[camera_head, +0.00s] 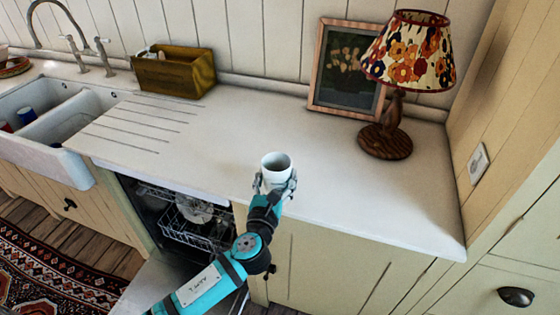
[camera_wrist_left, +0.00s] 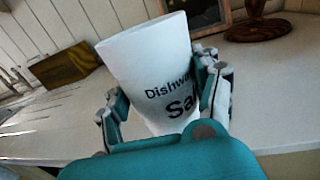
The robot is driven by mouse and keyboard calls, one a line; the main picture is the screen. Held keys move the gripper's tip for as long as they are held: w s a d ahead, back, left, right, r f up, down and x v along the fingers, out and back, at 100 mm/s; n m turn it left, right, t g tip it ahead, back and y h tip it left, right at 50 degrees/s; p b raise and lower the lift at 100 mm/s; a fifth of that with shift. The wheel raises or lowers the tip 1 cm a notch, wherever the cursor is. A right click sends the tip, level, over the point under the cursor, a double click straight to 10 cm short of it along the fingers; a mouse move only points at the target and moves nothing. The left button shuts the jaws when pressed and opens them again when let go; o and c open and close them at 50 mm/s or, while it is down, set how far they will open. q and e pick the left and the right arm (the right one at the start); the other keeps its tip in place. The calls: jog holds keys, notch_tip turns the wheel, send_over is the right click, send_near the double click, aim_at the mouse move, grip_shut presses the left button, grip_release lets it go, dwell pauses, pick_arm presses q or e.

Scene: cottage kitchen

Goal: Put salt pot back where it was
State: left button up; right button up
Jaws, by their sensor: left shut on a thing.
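The salt pot (camera_head: 276,166) is a white, open-topped pot. In the head view it is at the front edge of the worktop, with my left gripper (camera_head: 275,182) around its lower part. In the left wrist view the salt pot (camera_wrist_left: 150,60) fills the middle, with dark lettering that reads "Dishwa…" and "Sal…". The fingers of my left gripper (camera_wrist_left: 165,110) are shut on both sides of it. Whether its base touches the worktop is hidden. My right gripper is not in view.
The pale worktop (camera_head: 225,140) is largely clear. A wooden box (camera_head: 175,72) stands at the back, left of a framed picture (camera_head: 343,75) and a flowered lamp (camera_head: 408,55). A double sink (camera_head: 40,125) is at left. Below, the dishwasher (camera_head: 185,215) is open, with racks showing.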

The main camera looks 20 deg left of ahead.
pick_arm(q)
jog(key=w, duration=0.3)
jog(key=w+a, duration=0.1)
jog(key=w, duration=0.3)
jog(key=w+a+f, duration=0.1)
jog(key=w, duration=0.2)
jog(key=shift+w+a, duration=0.15)
jog(key=shift+w, duration=0.05)
jog(key=shift+f+b, duration=0.6)
jog(key=shift+f, duration=1.2)
jog(key=shift+f, duration=0.15)
jog(key=o, duration=1.2)
jog(key=shift+o, duration=0.2)
jog(key=shift+r, duration=0.3)
jog(key=s, duration=0.8)
jog(key=s+d, duration=0.1)
jog(key=s, duration=0.3)
jog(key=shift+f, duration=0.1)
